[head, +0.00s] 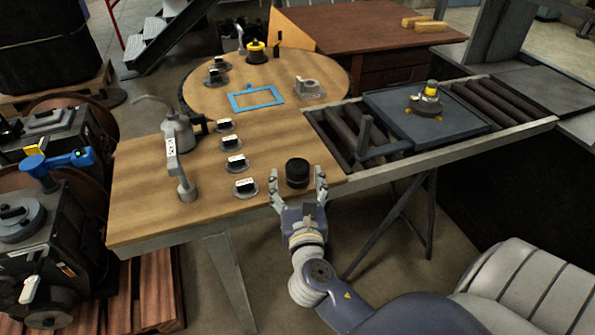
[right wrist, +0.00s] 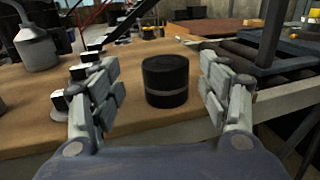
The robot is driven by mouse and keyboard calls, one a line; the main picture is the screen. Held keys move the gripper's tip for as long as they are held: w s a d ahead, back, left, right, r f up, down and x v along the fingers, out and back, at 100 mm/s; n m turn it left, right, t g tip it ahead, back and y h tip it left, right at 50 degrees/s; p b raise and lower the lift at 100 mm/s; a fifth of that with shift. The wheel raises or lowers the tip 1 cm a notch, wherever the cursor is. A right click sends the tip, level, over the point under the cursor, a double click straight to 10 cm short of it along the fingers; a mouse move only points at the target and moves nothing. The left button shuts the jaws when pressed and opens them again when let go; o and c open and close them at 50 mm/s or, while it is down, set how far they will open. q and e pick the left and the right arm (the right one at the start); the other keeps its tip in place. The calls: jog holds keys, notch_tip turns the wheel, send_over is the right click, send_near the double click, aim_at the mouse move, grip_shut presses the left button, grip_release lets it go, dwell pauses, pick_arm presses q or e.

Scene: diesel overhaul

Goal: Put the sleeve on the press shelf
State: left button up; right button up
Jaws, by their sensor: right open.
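A black cylinder with a grey band, which looks like the sleeve (head: 297,173), stands upright on the wooden table near its front right edge. My right gripper (head: 299,187) is open at that edge, with its fingers pointing toward the cylinder. In the right wrist view the sleeve (right wrist: 165,81) stands between the two spread fingers (right wrist: 163,85), with a gap on each side. My left gripper is not in view. I cannot identify the press shelf in these frames.
Several small white-topped parts on round bases (head: 236,162) stand left of the cylinder. A grey oil can (head: 177,132) and a blue frame (head: 256,99) are on the wooden table (head: 140,215). A roller conveyor (head: 470,139) with a blue-grey tray (head: 385,107) adjoins it on the right.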

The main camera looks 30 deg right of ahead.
aim_at(299, 174)
jog(key=x, duration=0.4)
jog(key=shift+w+d+r+b, duration=0.1)
jog(key=shift+w+d+b, duration=0.1)
jog(key=shift+d+b, duration=0.15)
jog(key=c, duration=1.5)
jog(key=shift+r, duration=0.1)
jog(key=shift+c, duration=0.5)
